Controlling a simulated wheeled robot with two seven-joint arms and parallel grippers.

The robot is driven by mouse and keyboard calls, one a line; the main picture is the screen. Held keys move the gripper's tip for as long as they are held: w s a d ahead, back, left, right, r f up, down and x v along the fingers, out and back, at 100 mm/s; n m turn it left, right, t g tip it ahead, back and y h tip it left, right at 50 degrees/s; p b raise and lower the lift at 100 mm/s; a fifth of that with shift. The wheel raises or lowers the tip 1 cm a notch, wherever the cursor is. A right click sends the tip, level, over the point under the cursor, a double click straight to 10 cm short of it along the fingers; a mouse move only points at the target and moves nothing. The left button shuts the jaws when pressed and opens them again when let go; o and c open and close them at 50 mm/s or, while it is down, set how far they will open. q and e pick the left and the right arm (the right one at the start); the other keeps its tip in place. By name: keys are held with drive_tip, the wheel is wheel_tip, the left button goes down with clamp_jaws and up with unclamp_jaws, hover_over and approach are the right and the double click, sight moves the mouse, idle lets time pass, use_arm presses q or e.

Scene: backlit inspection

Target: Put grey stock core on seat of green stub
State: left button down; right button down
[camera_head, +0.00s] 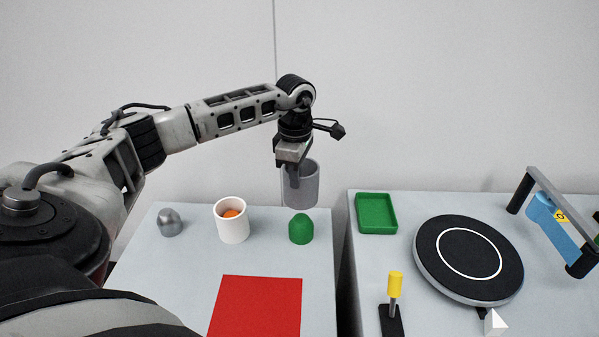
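The grey stock core (307,190) is a hollow, open-topped grey cylinder. It hangs in the air, roughly upright, at the front end of my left arm. My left gripper (293,180) points down and is shut on the wall of the core near its rim; the far finger is hidden. The green stub (301,230) is a small green dome-topped piece standing on the left table, just below the core in the picture. A gap shows between the core's bottom and the stub's top. My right gripper is not in view.
On the left table (190,277) stand a grey dome (170,223), a white cylinder (231,222) with something orange inside, and a red mat (256,308). The right table holds a green tray (377,214), a black turntable (468,262), a yellow-topped post (395,287) and a frame with a blue part (556,229).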

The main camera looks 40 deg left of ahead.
sight(297, 209)
use_arm(q)
drive_tip(key=shift+r, duration=0.1)
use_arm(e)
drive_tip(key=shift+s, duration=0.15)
use_arm(q)
drive_tip(key=shift+f+b, duration=0.45)
drive_tip(key=shift+f, duration=0.3)
wheel_tip(297, 209, down, 4)
drive_tip(key=b, duration=0.3)
drive_tip(key=shift+f, duration=0.25)
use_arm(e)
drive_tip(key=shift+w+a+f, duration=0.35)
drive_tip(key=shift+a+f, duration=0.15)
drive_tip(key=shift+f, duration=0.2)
use_arm(q)
drive_tip(key=shift+f, duration=0.1)
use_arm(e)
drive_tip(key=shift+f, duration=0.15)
